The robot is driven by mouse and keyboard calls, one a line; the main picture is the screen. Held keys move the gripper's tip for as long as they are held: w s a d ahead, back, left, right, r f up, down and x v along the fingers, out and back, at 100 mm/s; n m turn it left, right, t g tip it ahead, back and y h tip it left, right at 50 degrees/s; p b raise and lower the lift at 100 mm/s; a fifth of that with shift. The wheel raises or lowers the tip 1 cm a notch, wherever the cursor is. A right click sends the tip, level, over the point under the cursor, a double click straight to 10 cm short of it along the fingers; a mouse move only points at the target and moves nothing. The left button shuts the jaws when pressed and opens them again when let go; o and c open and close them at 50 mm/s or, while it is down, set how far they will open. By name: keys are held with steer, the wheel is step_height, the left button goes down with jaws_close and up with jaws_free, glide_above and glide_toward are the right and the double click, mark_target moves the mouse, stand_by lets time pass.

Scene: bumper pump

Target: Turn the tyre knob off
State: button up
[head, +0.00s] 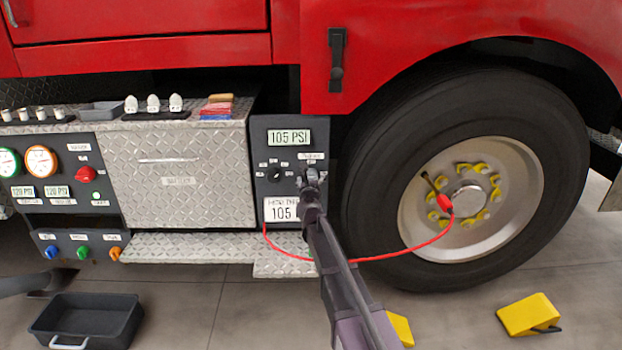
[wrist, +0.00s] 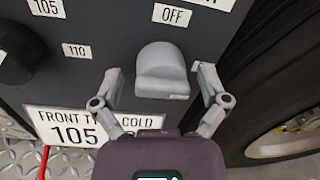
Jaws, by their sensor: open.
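The tyre knob (wrist: 160,62) is a grey, round-topped knob on the dark panel (wrist: 75,30) in the wrist view. An OFF label (wrist: 172,15) is just above it. My gripper (wrist: 160,88) is open, with one finger on each side of the knob. A gap shows between each finger and the knob. Which way the knob points I cannot tell. In the head view my gripper (head: 312,178) is at the right side of the dark panel (head: 262,150) and largely hides the knob.
A black dial (head: 274,174) sits left of my gripper, below a 105 PSI display (head: 289,137). A red hose (head: 375,257) runs from the panel to the wheel (head: 470,200), passing behind my arm. A grey bin (head: 87,320) and yellow chock (head: 528,314) are on the floor.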

steer(key=c, duration=1.1)
steer(key=shift+n, duration=0.4)
steer(key=n, duration=0.4)
steer(key=shift+w+a+b, duration=0.1)
steer(key=shift+b, duration=0.2)
steer(key=n, duration=0.4)
steer(key=shift+n+t+y, duration=0.3)
steer(key=n, duration=0.4)
steer(key=shift+n+b, duration=0.3)
steer(key=shift+n, duration=0.1)
steer(key=shift+n+y, duration=0.3)
steer(key=shift+n, duration=2.1)
